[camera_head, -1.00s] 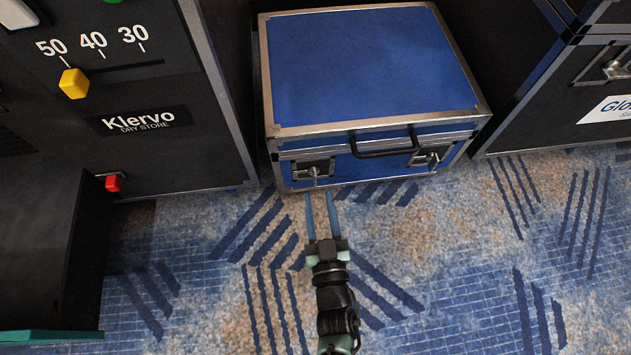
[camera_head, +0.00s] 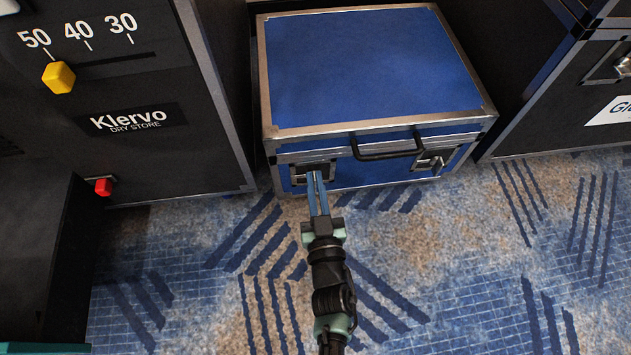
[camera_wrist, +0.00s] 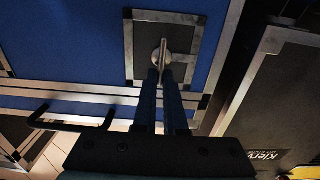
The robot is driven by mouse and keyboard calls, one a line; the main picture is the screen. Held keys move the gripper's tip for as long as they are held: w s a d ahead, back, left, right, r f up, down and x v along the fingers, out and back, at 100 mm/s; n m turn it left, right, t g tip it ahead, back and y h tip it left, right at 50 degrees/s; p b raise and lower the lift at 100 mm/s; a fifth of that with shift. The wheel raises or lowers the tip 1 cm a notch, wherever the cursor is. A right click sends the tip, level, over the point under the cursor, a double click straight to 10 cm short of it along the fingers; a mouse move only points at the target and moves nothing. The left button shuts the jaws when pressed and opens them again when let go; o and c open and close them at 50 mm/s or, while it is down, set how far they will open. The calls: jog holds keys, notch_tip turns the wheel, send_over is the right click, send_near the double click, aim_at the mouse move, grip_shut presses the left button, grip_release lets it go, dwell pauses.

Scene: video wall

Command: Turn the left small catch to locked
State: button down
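The left small catch (camera_head: 303,173) sits on the front of the blue case (camera_head: 365,65), below and left of its black handle. The wrist view shows its dark plate (camera_wrist: 182,28) and upright metal lever (camera_wrist: 163,46). My gripper (camera_head: 316,174) reaches it from the front. Its two blue fingers are drawn close together, with the lever's end between their tips (camera_wrist: 163,72); the fingers partly hide it. The right catch (camera_head: 430,163) is on the same front, with a metal lever of its own.
The black handle (camera_head: 388,151) is between the catches, right of my gripper. A dark cabinet (camera_head: 135,160) with a yellow slider knob (camera_head: 58,77) and a red knob (camera_head: 103,187) stands left. Another dark case (camera_head: 560,110) stands right. The carpet (camera_head: 440,260) in front is clear.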

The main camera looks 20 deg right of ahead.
jog(key=shift+m+p, duration=0.4)
jog(key=shift+p, duration=0.05)
jog(key=m+p, duration=0.2)
jog(key=m, duration=0.1)
jog(key=shift+d, duration=0.25)
jog(key=m, duration=0.1)
jog(key=m+p, duration=0.1)
jog(key=m, duration=0.1)
jog(key=m+p, duration=0.1)
jog(key=shift+s+d+f+m, duration=0.2)
jog(key=shift+d+f+m, duration=0.05)
jog(key=shift+d+m, duration=0.1)
jog(key=m, duration=0.3)
jog(key=f+m, duration=0.1)
jog(key=m, duration=0.5)
jog(key=shift+s+d+f+b, duration=0.1)
jog(key=shift+d+f+b, duration=0.25)
jog(key=shift+f, duration=0.05)
jog(key=shift+m, duration=0.35)
jog(key=c, duration=1)
grip_release()
